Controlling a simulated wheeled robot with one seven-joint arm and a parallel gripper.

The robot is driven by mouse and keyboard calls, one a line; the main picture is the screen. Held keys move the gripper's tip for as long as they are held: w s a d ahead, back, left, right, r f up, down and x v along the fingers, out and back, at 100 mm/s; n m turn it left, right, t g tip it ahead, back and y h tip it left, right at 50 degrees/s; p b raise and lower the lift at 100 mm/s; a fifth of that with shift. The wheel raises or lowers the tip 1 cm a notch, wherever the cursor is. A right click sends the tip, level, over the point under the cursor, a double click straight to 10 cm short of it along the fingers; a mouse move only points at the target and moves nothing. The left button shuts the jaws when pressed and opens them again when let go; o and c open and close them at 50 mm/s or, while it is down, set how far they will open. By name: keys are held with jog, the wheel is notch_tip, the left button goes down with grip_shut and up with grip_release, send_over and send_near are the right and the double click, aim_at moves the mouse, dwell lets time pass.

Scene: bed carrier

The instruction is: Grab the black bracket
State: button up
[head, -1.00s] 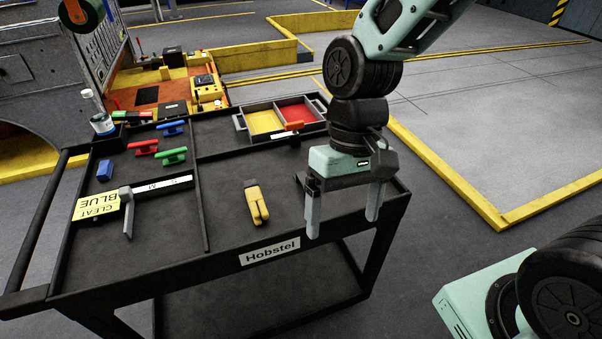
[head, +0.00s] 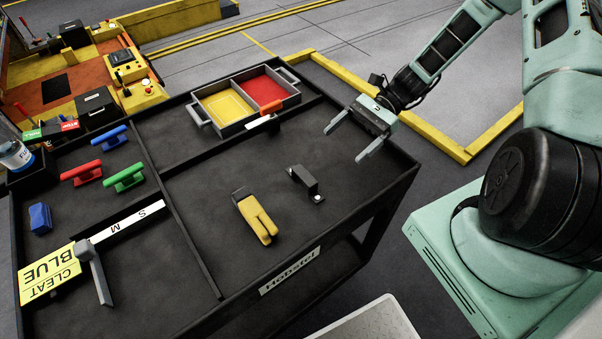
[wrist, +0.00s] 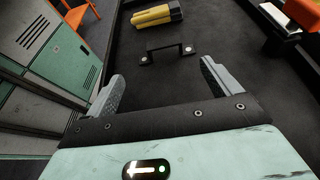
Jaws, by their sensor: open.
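The black bracket (head: 305,182) lies on the right part of the dark cart top in the head view, to the right of a yellow tool. It is a small bridge-shaped piece with a light dot at each foot. In the wrist view the bracket (wrist: 167,52) stands ahead of the fingers, roughly between their lines, with bare cart surface between. My gripper (head: 345,140) is open and empty, over the right part of the cart, apart from the bracket. Its two fingers also show spread in the wrist view (wrist: 160,85).
A yellow tool (head: 255,217) lies beside the bracket. A tray with yellow and red compartments (head: 229,126) stands behind, with an orange-red cleat (head: 262,121) near it. Coloured cleats and a yellow sign (head: 50,274) lie to the left. The cart has raised edges.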

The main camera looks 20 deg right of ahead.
aim_at(308, 173)
jog(key=p+x, duration=0.1)
jog(key=x, duration=0.9)
jog(key=shift+p, duration=0.35)
jog(key=shift+w+p+x, duration=0.15)
jog(key=shift+p+x, duration=0.3)
jog(key=shift+x, duration=0.9)
jog(key=shift+w+p+x, duration=0.15)
jog(key=shift+p+x, duration=0.25)
jog(key=shift+x, duration=0.95)
jog(key=shift+f, duration=0.1)
jog(key=c, duration=1.1)
